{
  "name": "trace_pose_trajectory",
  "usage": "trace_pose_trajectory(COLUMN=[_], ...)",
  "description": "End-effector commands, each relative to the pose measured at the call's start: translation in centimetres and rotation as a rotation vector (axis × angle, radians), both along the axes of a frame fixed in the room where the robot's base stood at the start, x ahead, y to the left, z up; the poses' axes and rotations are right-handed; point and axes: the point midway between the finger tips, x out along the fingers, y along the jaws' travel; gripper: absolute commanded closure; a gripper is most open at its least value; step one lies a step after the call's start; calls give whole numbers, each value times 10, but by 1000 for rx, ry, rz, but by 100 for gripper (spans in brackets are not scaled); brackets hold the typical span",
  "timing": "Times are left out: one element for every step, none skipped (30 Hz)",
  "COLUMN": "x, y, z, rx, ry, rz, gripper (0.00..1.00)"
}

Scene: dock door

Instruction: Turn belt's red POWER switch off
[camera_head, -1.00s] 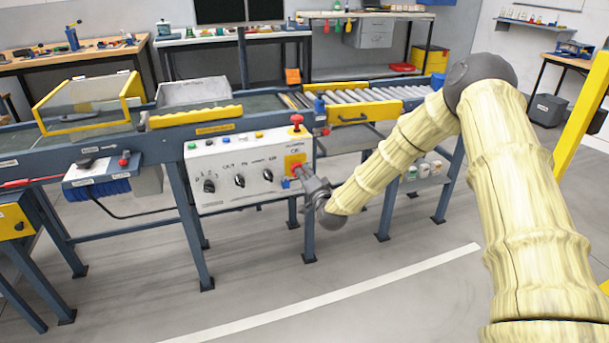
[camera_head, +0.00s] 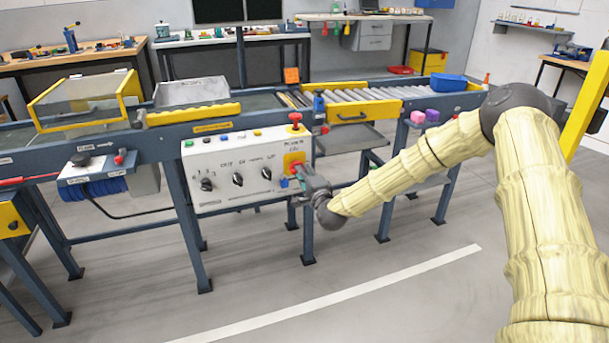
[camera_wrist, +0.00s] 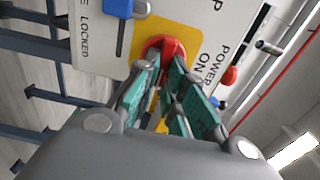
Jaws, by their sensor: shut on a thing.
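The red POWER switch (camera_wrist: 166,46) sits on a yellow plate at the right end of the white control panel (camera_head: 222,171). It also shows in the head view (camera_head: 297,168), partly hidden by my gripper. My gripper (camera_wrist: 165,75) reaches the switch from the front, its two green-padded fingers shut on the red handle. In the head view my gripper (camera_head: 302,175) is at the panel's right edge. The label by the switch reads POWER ON in the wrist view. The fingers hide the lower part of the handle.
A red mushroom button (camera_head: 296,118) stands on top of the panel's right end. A blue lever (camera_wrist: 124,32) is beside the switch on the panel. Black knobs (camera_head: 238,180) line the panel. Rollers (camera_head: 360,96) and a blue bin (camera_head: 448,82) are to the right. The floor in front is clear.

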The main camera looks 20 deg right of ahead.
Motion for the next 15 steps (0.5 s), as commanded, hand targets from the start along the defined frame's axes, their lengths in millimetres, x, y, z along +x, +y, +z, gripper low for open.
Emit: trace_pose_trajectory(x=[0, 0, 0, 0, 0, 0, 0, 0, 0, 0, 0, 0, 0, 0, 0], y=[-2, -2, -2, -2, -2, -2, -2, -2, -2, -2, -2, -2, -2, -2, -1], z=[-1, -1, -1, -1, -1, -1, -1, -1, -1, -1, -1, -1, -1, -1, -1], rx=[2, 2, 2, 2, 2, 2, 2, 2, 2, 2, 2, 2, 2, 2, 1], ry=[1, 1, 1, 2, 2, 2, 2, 2, 2, 2, 2, 2, 1, 1, 1], rz=[-4, -4, -4, -4, -4, -4, -4, -4, -4, -4, -4, -4, -3, -3, -3], gripper=[100, 100, 100, 100, 100, 100, 100, 100, 100, 87, 81, 74, 68, 67, 67])
